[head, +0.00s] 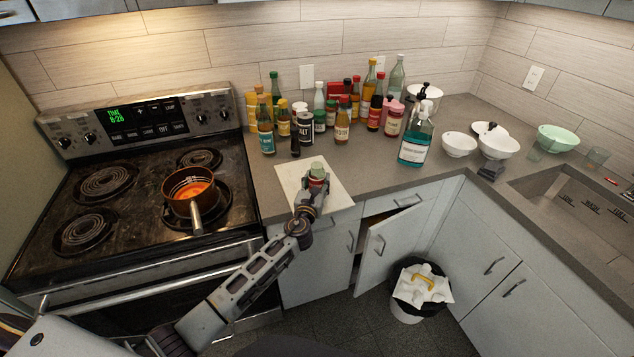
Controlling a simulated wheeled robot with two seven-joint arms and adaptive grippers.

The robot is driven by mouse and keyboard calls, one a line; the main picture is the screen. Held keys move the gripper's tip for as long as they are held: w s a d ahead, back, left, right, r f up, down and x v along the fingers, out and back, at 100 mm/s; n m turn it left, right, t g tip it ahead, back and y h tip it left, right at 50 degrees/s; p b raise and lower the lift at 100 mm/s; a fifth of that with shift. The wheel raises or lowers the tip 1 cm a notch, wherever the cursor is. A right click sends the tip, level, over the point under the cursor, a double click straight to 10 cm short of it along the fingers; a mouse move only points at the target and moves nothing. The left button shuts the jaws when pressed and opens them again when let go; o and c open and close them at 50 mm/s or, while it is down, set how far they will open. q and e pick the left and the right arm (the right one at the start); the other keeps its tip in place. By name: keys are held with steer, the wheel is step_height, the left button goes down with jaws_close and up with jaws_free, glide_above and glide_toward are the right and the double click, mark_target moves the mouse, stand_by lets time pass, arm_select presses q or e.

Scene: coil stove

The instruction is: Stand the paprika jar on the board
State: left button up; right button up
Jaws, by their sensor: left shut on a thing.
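My left gripper (313,187) is shut on a small jar with a pale green lid and a reddish body (318,171), which I take to be the paprika jar. The fingers hide its lower part, and its label cannot be read. The jar looks upright. The pale board (288,174) lies on the counter right of the stove, and the gripper and jar are over it in the picture. I cannot tell whether the jar's base touches the board. My right gripper is not in view.
Several bottles and jars, including a dark salt container (305,130), crowd behind the board. A pot (178,190) with orange contents sits on the stove. A teal soap bottle (415,146) and white bowls (459,145) stand to the right. A cabinet door (382,252) hangs open below.

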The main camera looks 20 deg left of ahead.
arm_select(q)
steer(key=o, duration=1.2)
steer(key=shift+r, duration=0.1)
steer(key=shift+s+d, duration=0.15)
steer(key=shift+s, duration=2.85)
steer(key=shift+s+d, duration=0.1)
steer(key=shift+s, duration=2.9)
